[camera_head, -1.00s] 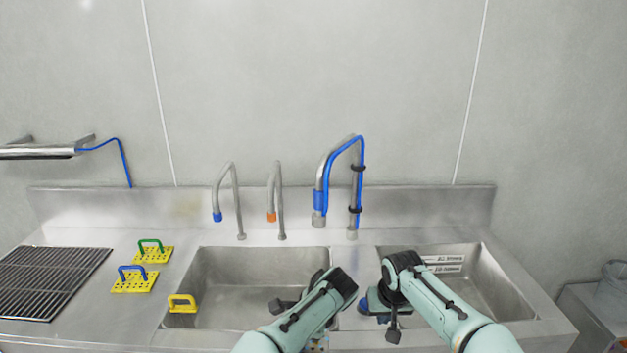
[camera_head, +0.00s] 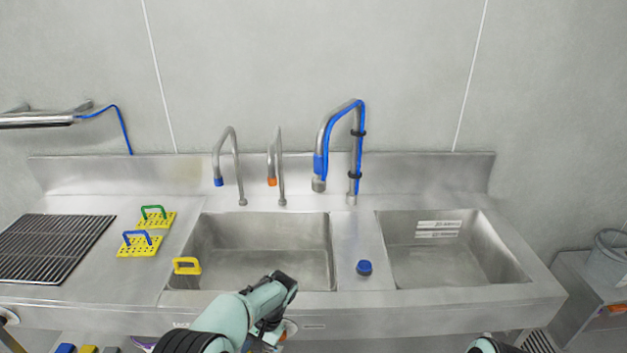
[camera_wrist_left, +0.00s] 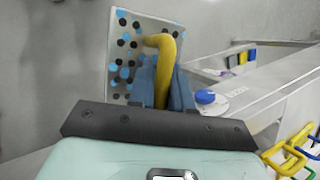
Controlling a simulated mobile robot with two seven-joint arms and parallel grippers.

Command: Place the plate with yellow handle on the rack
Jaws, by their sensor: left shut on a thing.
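In the left wrist view, a pale plate (camera_wrist_left: 128,62) with black and blue spots has a yellow handle (camera_wrist_left: 168,45). My left gripper (camera_wrist_left: 163,84) is shut on this handle. In the head view my left gripper (camera_head: 266,336) is low in front of the left sink's front edge; the plate is mostly hidden there. A dark slatted rack (camera_head: 50,248) lies on the counter at the far left, with no plate on it. My right gripper is out of view; only a bit of my right arm shows at the bottom edge.
Yellow perforated plates with a green handle (camera_head: 155,217) and a blue handle (camera_head: 139,243) are right of the rack. Another yellow handle (camera_head: 187,266) is at the left sink's edge. A blue knob (camera_head: 364,267) sits between the sinks. Taps (camera_head: 236,168) stand behind.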

